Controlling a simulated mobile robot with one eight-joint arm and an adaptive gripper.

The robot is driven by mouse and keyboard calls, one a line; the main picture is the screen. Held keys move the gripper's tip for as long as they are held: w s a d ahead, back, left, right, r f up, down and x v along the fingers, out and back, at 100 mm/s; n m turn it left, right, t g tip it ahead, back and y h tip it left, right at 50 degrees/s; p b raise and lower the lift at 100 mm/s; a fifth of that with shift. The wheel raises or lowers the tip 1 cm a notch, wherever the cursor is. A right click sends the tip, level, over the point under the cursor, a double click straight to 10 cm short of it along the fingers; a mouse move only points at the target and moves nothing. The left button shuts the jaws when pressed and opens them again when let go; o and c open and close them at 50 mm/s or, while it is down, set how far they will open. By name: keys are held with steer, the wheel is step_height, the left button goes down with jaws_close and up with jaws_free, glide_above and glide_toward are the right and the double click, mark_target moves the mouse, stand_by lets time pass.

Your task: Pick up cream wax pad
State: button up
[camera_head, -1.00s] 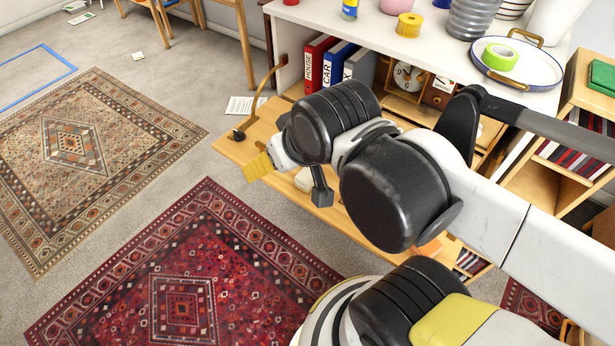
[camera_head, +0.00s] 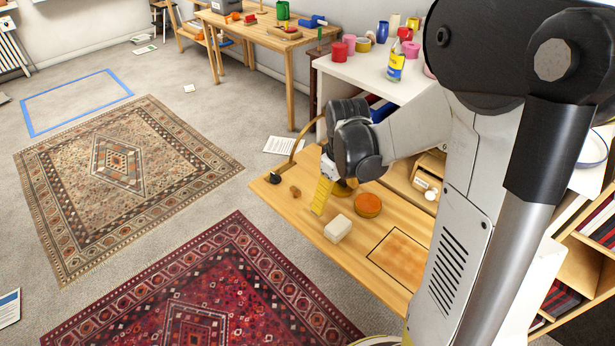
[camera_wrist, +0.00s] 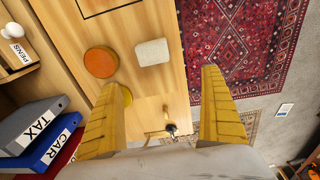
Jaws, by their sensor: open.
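The cream wax pad (camera_head: 338,229) is a pale rounded block lying flat on the wooden desk leaf (camera_head: 290,208). In the wrist view the pad (camera_wrist: 152,52) lies beyond my fingertips, roughly between the lines of the two fingers and apart from both. My gripper (camera_head: 321,196) has yellow fingers and hangs over the leaf, behind and left of the pad in the head view. The wrist view shows my gripper (camera_wrist: 162,80) with its fingers wide apart and nothing held between them.
An orange disc (camera_head: 368,205) lies close beside the pad. A yellow disc (camera_wrist: 126,95) is partly hidden by my left finger. A small brown piece (camera_head: 295,191) lies near the leaf's far end. Binders (camera_wrist: 40,120) stand in the shelf. A dark-outlined square (camera_head: 400,258) is clear.

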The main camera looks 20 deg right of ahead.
mark_target(339, 224)
steer(key=shift+n+g, duration=0.3)
steer(key=shift+g, duration=0.2)
steer(key=f, duration=0.1)
steer(key=d+f, duration=0.2)
steer(key=shift+w+f, duration=0.15)
steer(key=shift+f, duration=0.25)
step_height(339, 224, down, 11)
steer(key=b, duration=0.5)
steer(key=shift+d+r, duration=0.1)
steer(key=shift+r, duration=0.05)
steer(key=c, duration=1.4)
steer(key=shift+r, duration=0.1)
steer(key=shift+r, duration=0.1)
step_height(339, 224, up, 4)
steer(key=p, duration=0.2)
steer(key=shift+r+p, duration=0.25)
steer(key=shift+p, duration=0.1)
steer(key=s+d+r+p, duration=0.1)
steer(key=s+d+r, duration=0.1)
steer(key=s, duration=0.1)
steer(key=s+d+r+p, duration=0.1)
steer(key=s+d+r, duration=0.1)
steer(key=d, duration=0.1)
steer(key=s+d+r+p, duration=0.1)
steer(key=s+d+r, duration=0.1)
steer(key=s+d, duration=0.1)
steer(key=shift+s+r, duration=0.1)
steer(key=shift+s, duration=0.25)
